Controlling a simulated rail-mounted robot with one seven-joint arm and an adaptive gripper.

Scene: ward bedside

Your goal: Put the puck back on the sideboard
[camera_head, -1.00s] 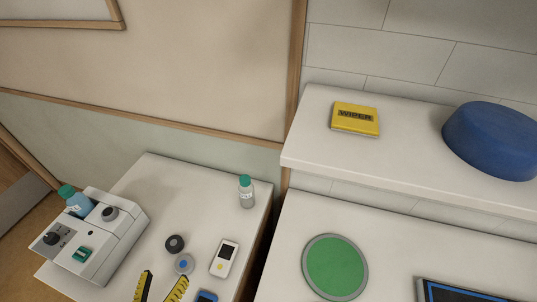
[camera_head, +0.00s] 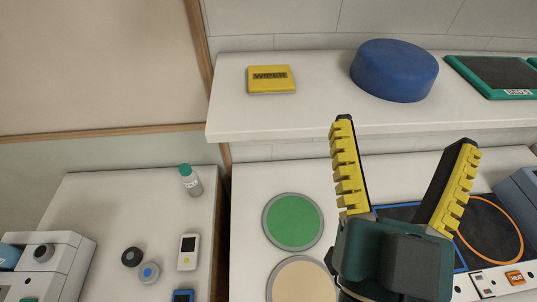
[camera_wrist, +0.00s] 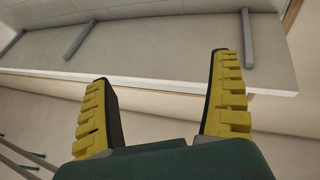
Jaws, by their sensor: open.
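A small dark round puck-like piece (camera_head: 131,257) lies on the low white surface at the left (camera_head: 90,197). Right beside it is a grey round piece with a blue centre (camera_head: 149,272). I cannot tell which is the puck, nor which surface is the sideboard. My gripper (camera_head: 405,130) is open and empty, fingers pointing up, over the white counter at the right (camera_head: 247,240). It is well to the right of both round pieces. The wrist view shows my open fingers (camera_wrist: 161,66) with nothing between them, and neither round piece.
A raised white shelf (camera_head: 225,118) holds a yellow WIPER pack (camera_head: 271,79), a blue round cushion-like block (camera_head: 395,72) and a green-framed dark pad (camera_head: 492,75). The counter has green (camera_head: 293,221) and tan (camera_head: 300,281) discs.

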